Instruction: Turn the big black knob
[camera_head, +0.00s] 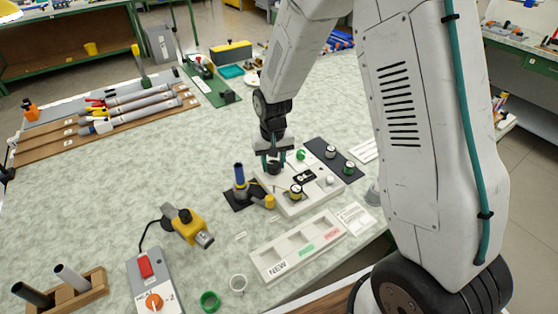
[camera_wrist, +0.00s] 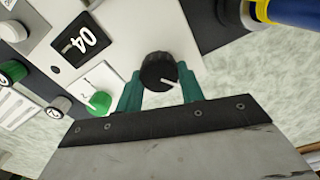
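The big black knob (camera_wrist: 158,72) is on a white panel (camera_wrist: 125,25), near its edge. It is round and ridged, with a white pointer line toward the lower right in the wrist view. It also shows dark under the gripper in the head view (camera_head: 274,168). My gripper (camera_wrist: 160,80), also in the head view (camera_head: 274,160), points down at the knob. Its two green fingers stand on either side of the knob and look spread, with small gaps. Contact is hard to make out. A small black display (camera_wrist: 80,40) on the panel shows 04.
A white sorting tray (camera_head: 260,262) lies in front.

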